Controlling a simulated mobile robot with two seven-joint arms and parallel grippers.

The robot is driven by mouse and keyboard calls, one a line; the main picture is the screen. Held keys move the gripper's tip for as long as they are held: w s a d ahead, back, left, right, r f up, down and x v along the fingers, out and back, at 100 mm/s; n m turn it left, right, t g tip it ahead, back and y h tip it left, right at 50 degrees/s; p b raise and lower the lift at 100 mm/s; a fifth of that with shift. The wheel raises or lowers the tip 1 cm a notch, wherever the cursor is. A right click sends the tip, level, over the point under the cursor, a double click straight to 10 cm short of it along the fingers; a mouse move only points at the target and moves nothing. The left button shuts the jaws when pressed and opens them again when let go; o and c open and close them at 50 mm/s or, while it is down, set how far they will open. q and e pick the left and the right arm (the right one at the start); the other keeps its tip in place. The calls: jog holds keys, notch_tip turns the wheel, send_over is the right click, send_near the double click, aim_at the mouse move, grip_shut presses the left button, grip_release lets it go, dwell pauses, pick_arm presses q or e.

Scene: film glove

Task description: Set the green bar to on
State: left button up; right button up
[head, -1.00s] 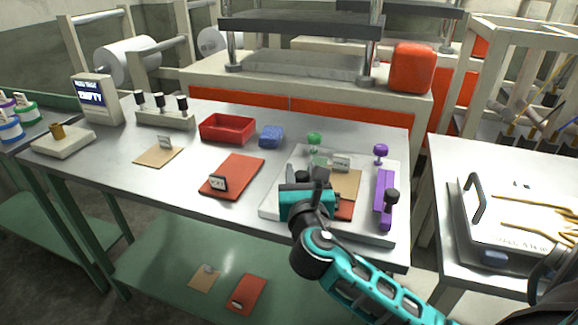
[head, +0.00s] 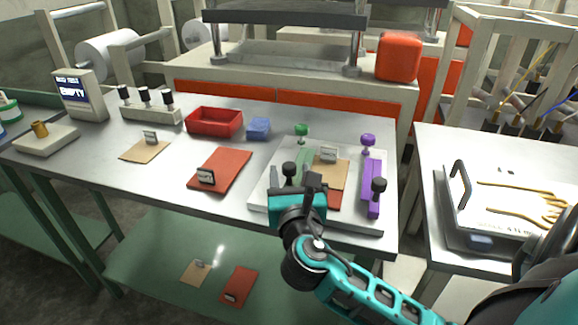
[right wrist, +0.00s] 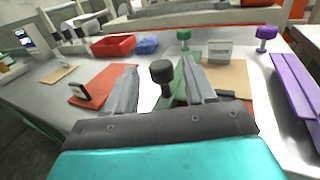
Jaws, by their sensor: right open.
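The green bar (head: 304,164) lies on the pale plate (head: 266,186) at the table's right part. It has a black knob (head: 289,170) at its near end and a green knob (head: 301,131) stands beyond its far end. My right gripper (head: 302,186) is at the bar's near end, its body hiding part of the plate. In the right wrist view the open fingers (right wrist: 163,92) stand on either side of the black knob (right wrist: 162,73), apart from it as far as I can tell. The green bar (right wrist: 188,72) runs away between and behind the fingers. My left gripper is not in view.
A purple bar (head: 371,187) with a black knob lies on the plate's right, near a purple knob (head: 368,141). A tan card (head: 330,174) with a label lies between the bars. A red mat (head: 220,169), red tray (head: 214,122) and blue block (head: 258,128) are left.

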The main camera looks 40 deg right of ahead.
jog(key=v, duration=0.9)
jog(key=shift+s, duration=0.2)
jog(key=shift+s+a, duration=0.1)
jog(key=shift+a, duration=0.05)
